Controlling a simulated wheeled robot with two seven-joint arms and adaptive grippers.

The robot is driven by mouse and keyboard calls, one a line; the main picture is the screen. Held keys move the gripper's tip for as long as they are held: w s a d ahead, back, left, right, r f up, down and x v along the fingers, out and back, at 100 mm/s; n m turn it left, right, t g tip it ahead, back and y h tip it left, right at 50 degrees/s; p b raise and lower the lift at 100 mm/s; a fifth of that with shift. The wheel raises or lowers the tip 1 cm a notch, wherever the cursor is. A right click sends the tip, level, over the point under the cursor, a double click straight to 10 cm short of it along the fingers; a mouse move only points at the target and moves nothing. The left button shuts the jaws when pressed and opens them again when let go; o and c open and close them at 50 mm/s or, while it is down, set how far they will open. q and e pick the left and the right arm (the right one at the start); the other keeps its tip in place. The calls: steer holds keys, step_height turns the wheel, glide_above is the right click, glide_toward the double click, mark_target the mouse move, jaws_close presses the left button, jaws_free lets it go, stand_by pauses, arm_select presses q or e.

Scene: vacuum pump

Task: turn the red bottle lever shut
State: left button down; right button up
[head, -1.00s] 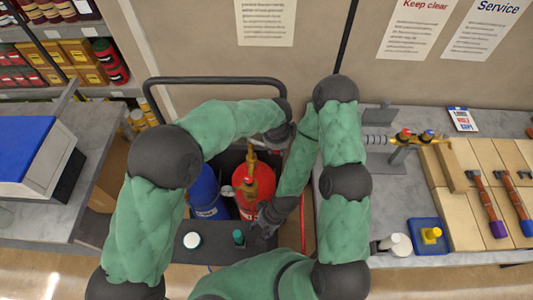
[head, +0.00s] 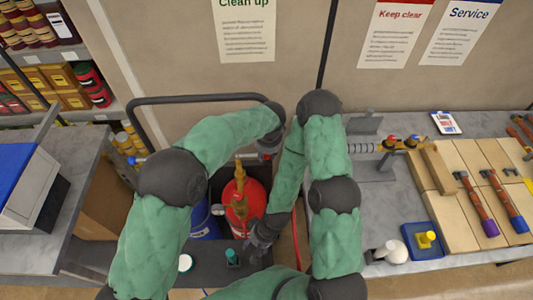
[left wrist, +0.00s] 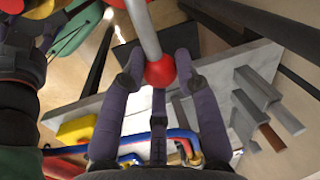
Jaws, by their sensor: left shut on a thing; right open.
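The red bottle (head: 256,200) stands in a dark cart, with a brass valve (head: 239,186) on top. In the left wrist view a grey metal rod (left wrist: 144,30) ends in a red ball knob (left wrist: 160,72), which looks like the lever. My left gripper (left wrist: 160,70) is shut on this knob, with a finger on each side of it. In the head view my left gripper (head: 268,148) is above and right of the bottle, mostly hidden by its arm. My right gripper (head: 260,238) is open, low beside the bottle's near right side. I cannot tell whether it touches the bottle.
A blue bottle (head: 203,222) stands left of the red one, partly hidden by my left arm. The cart's dark handle rail (head: 200,98) runs behind. The right bench (head: 400,180) holds a brass fitting, tools on wooden blocks and a blue tray (head: 408,230). A left bench (head: 70,200) stands close.

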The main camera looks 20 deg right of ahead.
arm_select(q)
steer(key=c, duration=0.9)
jaws_free()
steer(key=shift+w, duration=0.1)
step_height(320, 180, up, 12)
steer(key=s, duration=0.2)
steer(key=shift+s+a+f, duration=0.15)
